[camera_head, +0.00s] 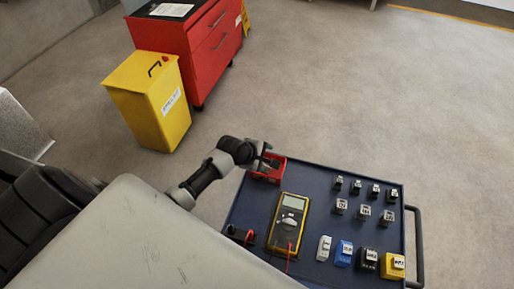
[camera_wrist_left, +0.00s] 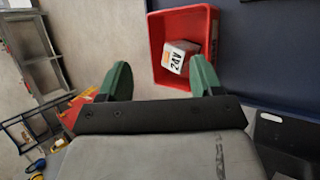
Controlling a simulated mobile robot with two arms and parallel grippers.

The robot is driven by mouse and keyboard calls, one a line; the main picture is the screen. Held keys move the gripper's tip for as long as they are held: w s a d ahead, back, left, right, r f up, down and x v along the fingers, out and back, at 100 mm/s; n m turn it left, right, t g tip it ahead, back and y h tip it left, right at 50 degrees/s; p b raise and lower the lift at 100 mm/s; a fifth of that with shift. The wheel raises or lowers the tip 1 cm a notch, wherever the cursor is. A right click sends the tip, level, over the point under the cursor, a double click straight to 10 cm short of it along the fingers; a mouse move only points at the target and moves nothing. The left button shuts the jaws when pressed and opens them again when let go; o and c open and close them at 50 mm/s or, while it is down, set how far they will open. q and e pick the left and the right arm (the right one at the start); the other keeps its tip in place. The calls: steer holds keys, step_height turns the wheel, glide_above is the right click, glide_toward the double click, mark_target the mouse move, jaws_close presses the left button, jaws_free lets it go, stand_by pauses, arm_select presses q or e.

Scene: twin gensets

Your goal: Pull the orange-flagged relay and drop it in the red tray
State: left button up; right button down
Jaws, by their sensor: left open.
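The red tray (camera_head: 281,172) sits at the far left corner of the dark blue cart top, and it also shows in the left wrist view (camera_wrist_left: 157,42). A white block relay marked 24V (camera_wrist_left: 176,52) with an orange patch on its side lies tilted inside the tray. My left gripper (camera_head: 264,154) is above the tray, and its green fingers are spread apart in the left wrist view (camera_wrist_left: 161,78). The tray's inside is mostly hidden in the head view. My right gripper is not in view.
The cart top (camera_head: 318,180) holds a yellow multimeter (camera_head: 289,222), several small relays (camera_head: 363,210), and a row of larger blocks (camera_head: 345,252). A yellow bin (camera_head: 150,100) and a red drawer cabinet (camera_head: 205,50) stand on the floor behind. Open floor lies beyond the cart.

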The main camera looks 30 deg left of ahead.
arm_select(q)
steer(key=v, duration=1)
steer(key=shift+b, duration=0.3)
steer(key=shift+s, duration=0.15)
